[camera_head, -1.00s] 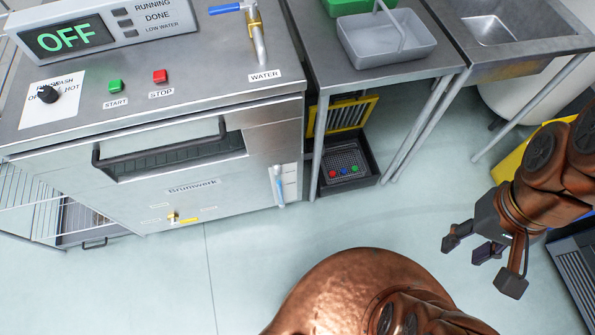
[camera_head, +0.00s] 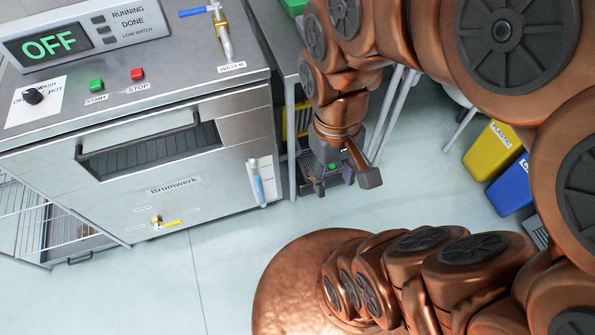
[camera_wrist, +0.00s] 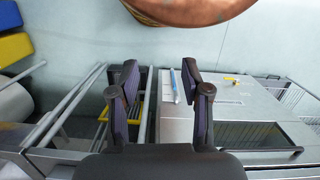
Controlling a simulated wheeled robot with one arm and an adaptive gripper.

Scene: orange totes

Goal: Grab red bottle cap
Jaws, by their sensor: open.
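The red bottle cap cannot be made out in either current view. The dark crate (camera_head: 307,160) on the lower level under the metal table is largely covered by my gripper (camera_head: 345,183) in the head view.
The steel washing machine (camera_head: 175,188) stands left of the table, with a blue-handled lever (camera_head: 258,188) on its front. Yellow (camera_head: 492,148) and blue (camera_head: 512,188) bins stand at the right. The pale floor (camera_head: 235,265) is open in front.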

